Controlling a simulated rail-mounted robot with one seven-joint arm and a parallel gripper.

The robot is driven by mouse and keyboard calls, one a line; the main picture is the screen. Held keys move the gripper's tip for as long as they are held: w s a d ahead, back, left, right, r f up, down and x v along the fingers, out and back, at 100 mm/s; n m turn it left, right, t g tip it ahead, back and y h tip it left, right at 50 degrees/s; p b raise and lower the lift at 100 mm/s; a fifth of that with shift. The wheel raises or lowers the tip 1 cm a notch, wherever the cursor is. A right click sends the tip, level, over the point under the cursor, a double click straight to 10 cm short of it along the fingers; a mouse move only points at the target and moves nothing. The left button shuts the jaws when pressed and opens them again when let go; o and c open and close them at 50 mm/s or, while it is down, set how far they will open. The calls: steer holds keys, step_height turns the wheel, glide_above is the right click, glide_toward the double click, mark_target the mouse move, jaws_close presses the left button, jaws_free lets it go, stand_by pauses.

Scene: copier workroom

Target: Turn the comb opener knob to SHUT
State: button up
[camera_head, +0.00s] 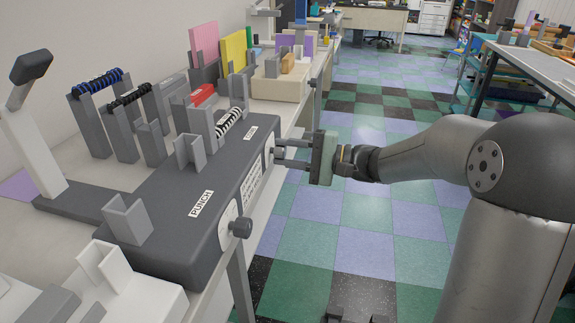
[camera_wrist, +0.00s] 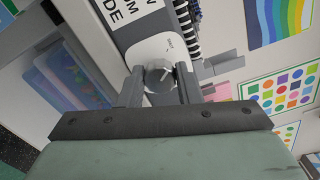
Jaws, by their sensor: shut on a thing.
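The dark grey binding machine (camera_head: 165,225) stands on the bench at the left, its front facing the floor aisle. My gripper (camera_head: 281,151) reaches its far front end from the right. In the wrist view, a round grey knob (camera_wrist: 159,73) with a pale pointer line sits on a white plate (camera_wrist: 150,47). My gripper's two fingers (camera_wrist: 159,88) are on either side of the knob, shut on it. In the head view the knob is mostly hidden by the fingers.
A second dark knob (camera_head: 240,228) is on the machine's near front end, by the PUNCH label (camera_head: 201,203). Upright grey holders and combs (camera_head: 129,97) stand on and behind the machine. The tiled aisle (camera_head: 365,215) beside the bench is clear.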

steer(key=shift+f+n+b, duration=0.15)
steer(key=shift+n+b, duration=0.45)
steer(key=shift+b, duration=0.05)
steer(key=o, duration=1)
steer(key=shift+c, duration=0.2)
steer(key=shift+d, duration=0.1)
steer(key=p+v, duration=0.2)
steer(key=v, duration=1.5)
steer(key=shift+d, duration=0.15)
